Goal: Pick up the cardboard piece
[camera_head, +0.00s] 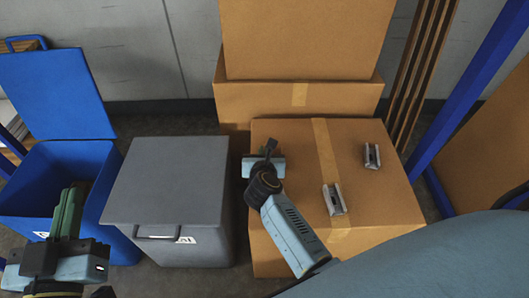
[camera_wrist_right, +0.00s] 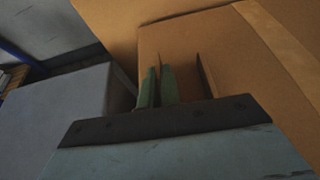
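I cannot make out a separate cardboard piece for certain. In the right wrist view, a thin brown upright shape with a dark edge (camera_wrist_right: 206,76) shows right of the fingers; it may be a shadow on the box. My right gripper (camera_wrist_right: 158,86) has its two green fingers close together, with nothing clear between them. In the head view it (camera_head: 268,148) is over the left edge of the front cardboard box (camera_head: 380,205), its fingers mostly hidden. My left gripper (camera_head: 70,208) is over the front of the blue bin, its green fingers together and empty.
Two metal brackets (camera_head: 334,199) lie on the front box. More cardboard boxes (camera_head: 300,40) are stacked behind it. A grey lidded bin (camera_head: 170,180) stands left of it, and an open blue bin (camera_head: 80,100) further left. Blue posts (camera_head: 470,95) stand at the right.

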